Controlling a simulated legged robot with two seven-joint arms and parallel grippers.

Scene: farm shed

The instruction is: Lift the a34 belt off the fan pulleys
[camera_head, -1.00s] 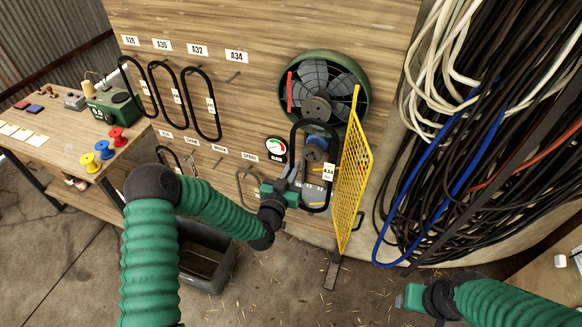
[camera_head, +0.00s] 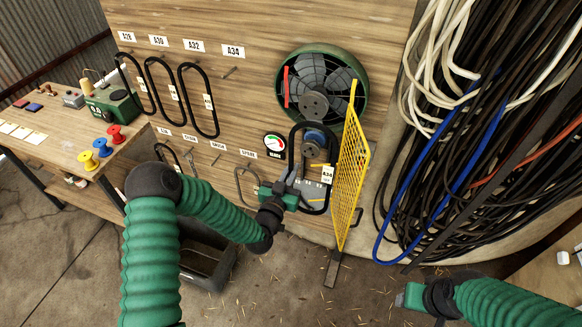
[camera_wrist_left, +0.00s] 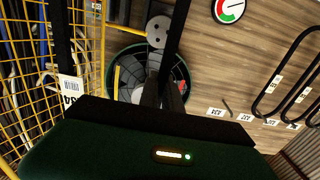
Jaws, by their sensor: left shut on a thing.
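The A34 belt (camera_head: 291,155) is a black loop with a white tag (camera_head: 327,175), hanging in front of the board near the fan pulleys. My left gripper (camera_head: 292,188) is shut on the belt at its left side. In the left wrist view the belt (camera_wrist_left: 174,45) runs up from the gripper jaws (camera_wrist_left: 160,92). The upper pulley (camera_head: 314,104) sits in front of the green fan (camera_head: 322,85), and the lower pulley (camera_head: 313,140) shows inside the loop. I cannot tell whether the belt touches either pulley. My right gripper (camera_head: 408,297) is at the lower right, away from the belt; its jaws are unclear.
An open yellow mesh guard (camera_head: 349,180) stands just right of the belt. A gauge (camera_head: 274,145) is on its left. Several belts (camera_head: 199,100) hang on pegs further left; the A34 peg (camera_head: 230,71) is bare. Cables (camera_head: 470,150) hang at right.

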